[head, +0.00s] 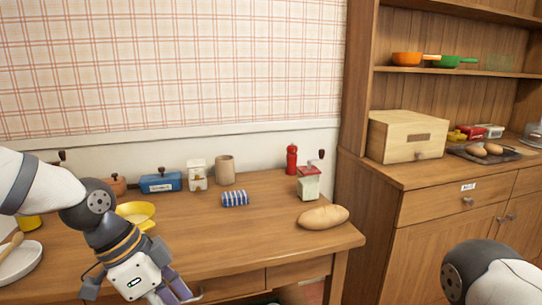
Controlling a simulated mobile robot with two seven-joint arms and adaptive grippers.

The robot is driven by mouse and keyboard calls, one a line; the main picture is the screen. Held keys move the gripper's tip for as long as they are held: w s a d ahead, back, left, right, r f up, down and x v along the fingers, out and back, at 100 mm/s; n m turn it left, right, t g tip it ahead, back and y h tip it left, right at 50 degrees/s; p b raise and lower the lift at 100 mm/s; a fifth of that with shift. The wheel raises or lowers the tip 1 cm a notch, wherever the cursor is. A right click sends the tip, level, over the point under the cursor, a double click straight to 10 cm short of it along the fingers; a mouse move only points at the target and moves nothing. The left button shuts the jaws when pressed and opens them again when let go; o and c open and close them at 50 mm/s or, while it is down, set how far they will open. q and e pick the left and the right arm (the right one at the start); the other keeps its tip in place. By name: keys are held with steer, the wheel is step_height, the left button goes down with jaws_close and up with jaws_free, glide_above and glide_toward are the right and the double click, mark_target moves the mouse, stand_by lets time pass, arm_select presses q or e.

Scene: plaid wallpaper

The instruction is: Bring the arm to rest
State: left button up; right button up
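My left arm comes in from the left over the table (262,215). Its gripper (172,292) points down near the table's front edge, at the bottom of the head view. Part of the fingers shows with nothing seen between them, but the angle and the picture edge hide whether they are apart. My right arm (490,272) shows only as a dark joint and white link at the lower right. Its gripper is out of view.
On the table are a bread loaf (323,217), a striped cloth roll (235,198), a grinder (308,184), a red pepper mill (292,158), a yellow dish (136,214) and a blue box (160,182). The wooden cabinet (440,210) stands right. The table's middle is clear.

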arm_select(q)
steer(key=s+d+f+n+g, duration=0.1)
steer(key=s+f+n, duration=0.2)
steer(key=s+f, duration=0.35)
steer(key=s+d+f+n+g, duration=0.1)
steer(key=s+f+n, duration=0.2)
steer(key=f, duration=0.7)
steer(key=s+a+f+n+y, duration=0.2)
steer(key=s+a+f+n, duration=0.1)
steer(key=s, duration=0.8)
steer(key=s+a+f+n+g+y, duration=0.1)
steer(key=s+a+f+n, duration=0.3)
steer(key=s, duration=0.7)
steer(key=shift+a+f+y, duration=0.7)
steer(key=shift+a+y, duration=0.1)
steer(key=shift+a, duration=0.35)
arm_select(e)
steer(key=shift+w, duration=0.95)
arm_select(q)
steer(key=shift+s, duration=0.1)
